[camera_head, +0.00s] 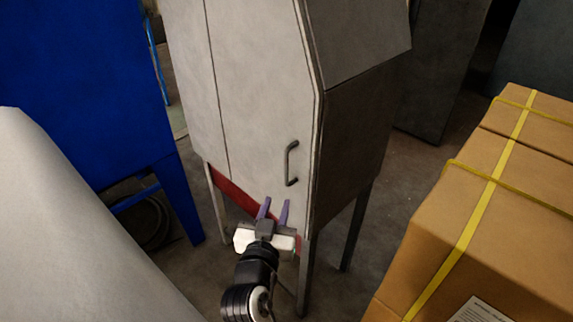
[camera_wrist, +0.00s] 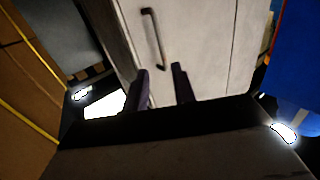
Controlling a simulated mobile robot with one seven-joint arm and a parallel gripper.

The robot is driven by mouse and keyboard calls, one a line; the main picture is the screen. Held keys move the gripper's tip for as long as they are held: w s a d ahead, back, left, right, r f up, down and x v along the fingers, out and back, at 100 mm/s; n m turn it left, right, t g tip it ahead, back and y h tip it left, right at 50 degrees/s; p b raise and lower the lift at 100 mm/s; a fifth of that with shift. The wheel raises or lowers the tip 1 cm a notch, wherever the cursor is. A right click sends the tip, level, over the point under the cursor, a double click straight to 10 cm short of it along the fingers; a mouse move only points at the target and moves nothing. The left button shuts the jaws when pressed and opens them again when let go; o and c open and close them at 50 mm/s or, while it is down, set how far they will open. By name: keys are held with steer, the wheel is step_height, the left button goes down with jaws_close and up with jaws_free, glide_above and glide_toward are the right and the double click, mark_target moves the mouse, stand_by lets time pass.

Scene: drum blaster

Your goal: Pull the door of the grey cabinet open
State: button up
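The grey cabinet (camera_head: 255,90) stands upright on legs in the middle of the head view. Its door (camera_head: 265,130) is shut and carries a dark vertical bar handle (camera_head: 291,163) near the right edge. In the wrist view the handle (camera_wrist: 154,38) shows just beyond the fingertips, in the upper middle. My gripper (camera_head: 273,205) is open and empty, its two purple fingers apart. It is below and slightly left of the handle in the head view, not touching it. The fingers also show in the wrist view (camera_wrist: 160,80).
Strapped cardboard boxes (camera_head: 490,210) stand close on the right. A blue cabinet (camera_head: 85,90) is on the left, with a pale grey surface (camera_head: 60,230) in front of it. Bare floor (camera_head: 385,190) shows between the grey cabinet and the boxes.

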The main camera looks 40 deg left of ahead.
mark_target(286, 170)
steer(key=b+x, duration=0.5)
steer(key=x, duration=0.7)
steer(key=shift+a+b, duration=0.1)
steer(key=shift+b, duration=0.3)
steer(key=shift+w+a, duration=0.3)
steer(key=shift+w, duration=0.25)
jaws_close()
